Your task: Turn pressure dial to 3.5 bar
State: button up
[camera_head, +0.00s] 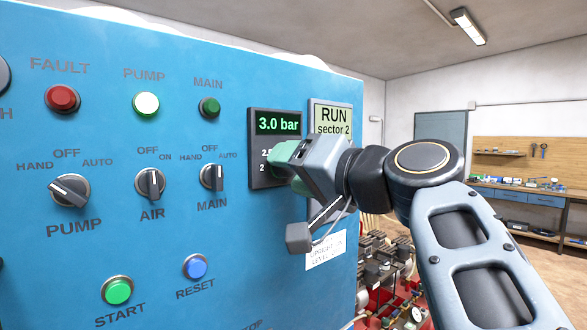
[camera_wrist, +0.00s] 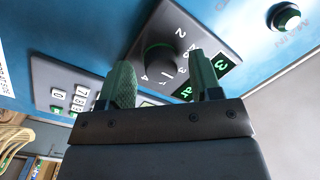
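The pressure dial panel (camera_head: 259,122) is dark, with a green readout (camera_head: 278,124) showing 3.0 bar. Its dark round knob (camera_wrist: 160,62) shows in the wrist view, ringed by white numbers; in the head view my gripper hides it. My gripper (camera_wrist: 161,60) has its two green fingers apart, one to each side of the knob in the wrist view, with gaps between them and it. I cannot tell how far the fingertips reach over the knob. In the head view my gripper (camera_head: 281,160) is close to the panel's lower right.
A RUN sector 2 display (camera_head: 333,121) sits right of the dial panel, with a keypad (camera_wrist: 72,100). The blue cabinet (camera_head: 110,215) carries lamps, PUMP (camera_head: 70,190), AIR (camera_head: 150,184) and MAIN (camera_head: 212,177) switches, and START (camera_head: 118,291) and RESET (camera_head: 195,267) buttons. A workbench (camera_head: 540,197) stands far right.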

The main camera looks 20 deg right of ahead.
jog(key=c, duration=0.9)
jog(key=m+b, duration=0.1)
jog(key=m, duration=0.3)
jog(key=shift+b, duration=0.3)
jog(key=shift+a+m+t+b, duration=0.1)
jog(key=shift+m+t+b, duration=0.35)
jog(key=shift+m, duration=2.05)
jog(key=o, duration=0.9)
jog(key=shift+o, duration=0.2)
